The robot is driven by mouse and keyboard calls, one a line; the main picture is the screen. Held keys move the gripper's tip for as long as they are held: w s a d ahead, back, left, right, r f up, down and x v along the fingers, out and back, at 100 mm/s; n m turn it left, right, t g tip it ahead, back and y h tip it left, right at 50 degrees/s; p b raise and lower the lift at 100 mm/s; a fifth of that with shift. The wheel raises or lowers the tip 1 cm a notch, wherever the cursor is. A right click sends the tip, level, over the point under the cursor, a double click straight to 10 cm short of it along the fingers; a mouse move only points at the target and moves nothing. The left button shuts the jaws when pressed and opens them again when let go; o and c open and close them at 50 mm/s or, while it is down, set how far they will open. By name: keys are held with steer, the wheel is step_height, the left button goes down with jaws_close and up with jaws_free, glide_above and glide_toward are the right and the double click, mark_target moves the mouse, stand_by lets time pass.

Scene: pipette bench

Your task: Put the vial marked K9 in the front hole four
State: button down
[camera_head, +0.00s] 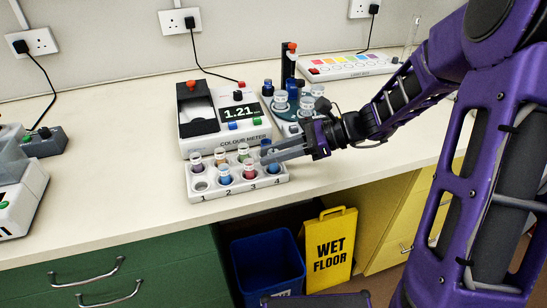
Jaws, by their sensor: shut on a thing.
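A white rack (240,187) numbered 1 to 4 along its front stands on the bench, with two rows of holes. My gripper (266,156) reaches in from the right at the column marked 4. It is shut on a vial with blue contents (273,167), at or in the front hole four. The fingers partly hide this vial, so I cannot tell how deep it sits. The K9 mark is too small to read. Front hole one (201,186) is empty. A blue vial (225,175) stands in front hole two and a red vial (249,171) in front hole three.
Several vials, including an orange one (220,158), fill the rack's back row. A colour meter (205,140) reading 1.21 stands close behind. The bench left of the rack is clear.

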steer(key=shift+f, duration=0.35)
steer(key=shift+f, duration=0.35)
steer(key=c, duration=0.6)
jaws_free()
steer(key=shift+c, duration=0.2)
steer(key=shift+r, duration=0.3)
steer(key=p+v, duration=0.2)
steer(key=v, duration=1)
steer(key=shift+r, duration=0.1)
